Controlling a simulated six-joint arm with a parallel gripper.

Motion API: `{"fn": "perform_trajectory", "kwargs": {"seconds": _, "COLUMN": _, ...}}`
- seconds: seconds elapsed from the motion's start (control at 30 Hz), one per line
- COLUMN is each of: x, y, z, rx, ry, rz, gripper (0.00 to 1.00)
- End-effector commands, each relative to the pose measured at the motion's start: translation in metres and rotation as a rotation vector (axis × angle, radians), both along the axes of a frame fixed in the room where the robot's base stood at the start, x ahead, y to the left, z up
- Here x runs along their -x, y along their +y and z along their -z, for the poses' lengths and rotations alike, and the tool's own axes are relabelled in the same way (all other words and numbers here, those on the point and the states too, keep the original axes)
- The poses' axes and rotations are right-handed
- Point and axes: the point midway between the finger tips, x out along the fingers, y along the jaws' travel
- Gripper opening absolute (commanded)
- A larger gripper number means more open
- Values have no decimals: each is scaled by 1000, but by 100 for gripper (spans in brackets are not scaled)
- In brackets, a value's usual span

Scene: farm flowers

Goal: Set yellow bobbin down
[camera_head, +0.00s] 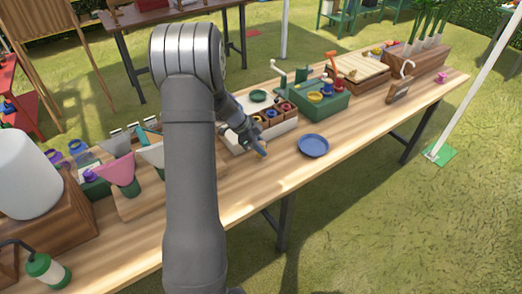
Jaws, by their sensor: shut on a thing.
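My gripper (259,146) points down at the near edge of a white tray (243,146) on the wooden table. It is shut on the yellow bobbin, which is small and mostly hidden by the jaws. A small yellow patch (257,118) shows just behind the gripper. I cannot tell whether it is part of the held bobbin or another thing in the tray. Wooden compartments in the tray hold small round coloured pieces (284,106) just right of the gripper. The gap between the fingertips and the table is too small to judge.
A blue plate (314,146) lies right of my gripper. Behind it stands a green box (320,104) with coloured spools on top.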

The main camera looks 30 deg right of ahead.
Motion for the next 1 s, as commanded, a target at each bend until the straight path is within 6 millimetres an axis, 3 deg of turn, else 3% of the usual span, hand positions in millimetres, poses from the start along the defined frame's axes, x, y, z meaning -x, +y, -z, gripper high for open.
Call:
{"fn": "perform_trajectory", "kwargs": {"seconds": 0.13, "x": 0, "y": 0, "z": 19, "rx": 0, "ry": 2, "rz": -1, "gripper": 5}}
{"fn": "perform_trajectory", "kwargs": {"seconds": 0.47, "x": 0, "y": 0, "z": 21, "rx": 0, "ry": 2, "rz": 0, "gripper": 5}}
{"fn": "perform_trajectory", "kwargs": {"seconds": 0.5, "x": 1, "y": 0, "z": 21, "rx": 1, "ry": 1, "rz": -1, "gripper": 31}}
{"fn": "perform_trajectory", "kwargs": {"seconds": 0.6, "x": 0, "y": 0, "z": 21, "rx": 1, "ry": 1, "rz": -1, "gripper": 49}}
{"fn": "perform_trajectory", "kwargs": {"seconds": 1.0, "x": -2, "y": 2, "z": 13, "rx": 1, "ry": -1, "rz": -1, "gripper": 49}}
